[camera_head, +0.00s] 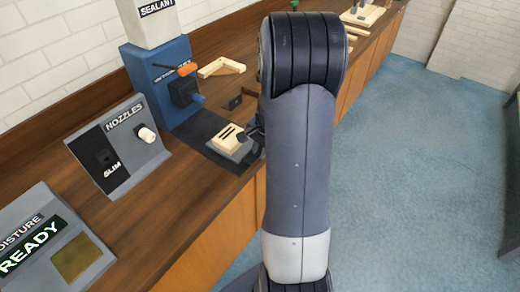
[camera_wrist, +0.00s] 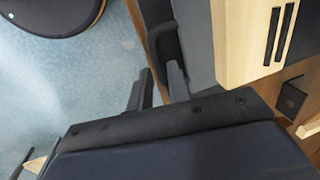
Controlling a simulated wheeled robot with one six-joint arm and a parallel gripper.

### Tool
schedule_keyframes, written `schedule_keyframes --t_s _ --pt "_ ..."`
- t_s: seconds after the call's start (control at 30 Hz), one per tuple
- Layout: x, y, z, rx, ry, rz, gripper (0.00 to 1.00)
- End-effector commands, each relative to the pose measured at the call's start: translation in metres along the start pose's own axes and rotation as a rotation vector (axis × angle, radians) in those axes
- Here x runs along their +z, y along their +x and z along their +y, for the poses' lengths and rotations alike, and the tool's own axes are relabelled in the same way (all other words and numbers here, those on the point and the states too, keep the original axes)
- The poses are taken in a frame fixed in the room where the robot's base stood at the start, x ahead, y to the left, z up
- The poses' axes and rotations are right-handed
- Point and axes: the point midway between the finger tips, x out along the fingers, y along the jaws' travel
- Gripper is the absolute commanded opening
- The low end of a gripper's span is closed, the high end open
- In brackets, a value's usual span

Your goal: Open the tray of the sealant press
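The sealant press (camera_head: 160,75) is a blue machine with a white top marked SEALANT, standing on the wooden counter. Its dark grey tray (camera_wrist: 200,55) sits low at the front and bears a pale wooden piece (camera_head: 228,139) with dark slots, also at the right of the wrist view (camera_wrist: 240,45). A dark handle (camera_wrist: 163,40) runs along the tray's front edge. My gripper (camera_wrist: 158,82) is at this handle, its two fingers apart with the handle's near end between or just beyond them. I see no clear grip. In the head view my arm partly hides the gripper.
A NOZZLES panel (camera_head: 118,145) with a white knob and a moisture panel (camera_head: 50,245) reading READY stand left on the counter (camera_head: 190,210). An angled wooden piece (camera_head: 222,67) lies behind. The blue floor (camera_head: 430,150) to the right is open.

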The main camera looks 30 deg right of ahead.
Motion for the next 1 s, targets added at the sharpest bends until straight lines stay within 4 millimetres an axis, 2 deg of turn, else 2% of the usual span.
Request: schedule_keyframes --t_s 0.17,0.4,0.6,0.77,1.0 --pt "-0.001 -0.018 0.000 -0.003 0.000 0.004 0.18" --pt "-0.001 -0.064 -0.001 -0.005 0.000 0.006 0.18" --pt "-0.001 -0.095 0.000 -0.003 0.000 0.005 0.18" --pt "-0.001 -0.105 0.000 -0.002 0.001 0.003 0.18" --pt "0.000 -0.107 0.000 -0.001 0.001 0.002 0.18"
